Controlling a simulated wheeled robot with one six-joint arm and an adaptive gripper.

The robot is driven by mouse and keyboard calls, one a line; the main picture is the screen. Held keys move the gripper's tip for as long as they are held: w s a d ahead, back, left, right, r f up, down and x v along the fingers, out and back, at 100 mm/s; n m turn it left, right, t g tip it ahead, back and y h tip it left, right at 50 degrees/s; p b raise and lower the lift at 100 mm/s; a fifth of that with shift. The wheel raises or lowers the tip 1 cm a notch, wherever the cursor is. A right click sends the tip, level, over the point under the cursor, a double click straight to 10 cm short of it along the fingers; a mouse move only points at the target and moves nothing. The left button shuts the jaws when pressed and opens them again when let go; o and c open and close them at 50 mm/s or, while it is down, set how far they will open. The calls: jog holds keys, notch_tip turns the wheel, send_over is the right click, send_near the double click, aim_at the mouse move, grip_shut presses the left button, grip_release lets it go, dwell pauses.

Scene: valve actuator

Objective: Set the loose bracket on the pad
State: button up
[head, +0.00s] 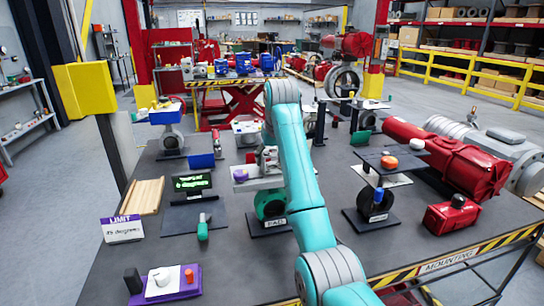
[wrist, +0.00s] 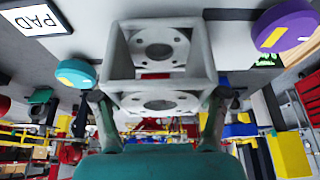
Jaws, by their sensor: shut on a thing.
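The bracket (wrist: 160,62) is a light grey box-like frame with round, bolt-holed openings. In the wrist view my gripper (wrist: 160,112) is shut on it, one finger at each side. In the head view my gripper is largely hidden behind my teal arm. The pad seems to be the pale plate (head: 257,184) above the black base with the PAD label (head: 275,222), which also shows in the wrist view (wrist: 32,18). The bracket is over or at this pale surface; I cannot tell whether they touch.
A purple disc (head: 240,174) sits at the plate's left end, close beside the bracket in the wrist view (wrist: 284,25). A teal disc (wrist: 74,73) is on the other side. A plate stand with an orange knob (head: 389,162) is to the right. A screen (head: 193,183) stands left.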

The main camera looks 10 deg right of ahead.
jog(key=shift+f, duration=0.25)
jog(key=o, duration=1.6)
jog(key=shift+o, duration=0.2)
jog(key=shift+f, duration=0.1)
